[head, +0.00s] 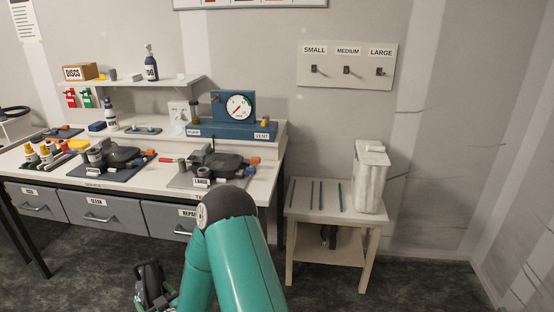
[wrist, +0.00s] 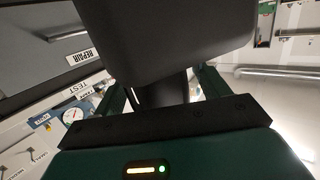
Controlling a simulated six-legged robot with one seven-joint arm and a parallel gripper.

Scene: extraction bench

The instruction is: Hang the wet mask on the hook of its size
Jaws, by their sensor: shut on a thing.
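My gripper (wrist: 160,92) is shut on a dark grey mask (wrist: 165,40), which fills the upper middle of the wrist view. In the head view the dark mask (head: 149,284) shows low at the bottom, left of my teal arm, in front of the drawers. No size mark on it is readable, and I cannot tell if it is wet. On the wall board (head: 304,82) are three empty hooks: the SMALL hook (head: 314,69), the MEDIUM hook (head: 347,71) and the LARGE hook (head: 381,71). My gripper is far from them, low and to the left.
The bench (head: 262,187) carries a dark device (head: 118,156), another labelled LARGE (head: 228,163), and a blue gauge unit (head: 233,128).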

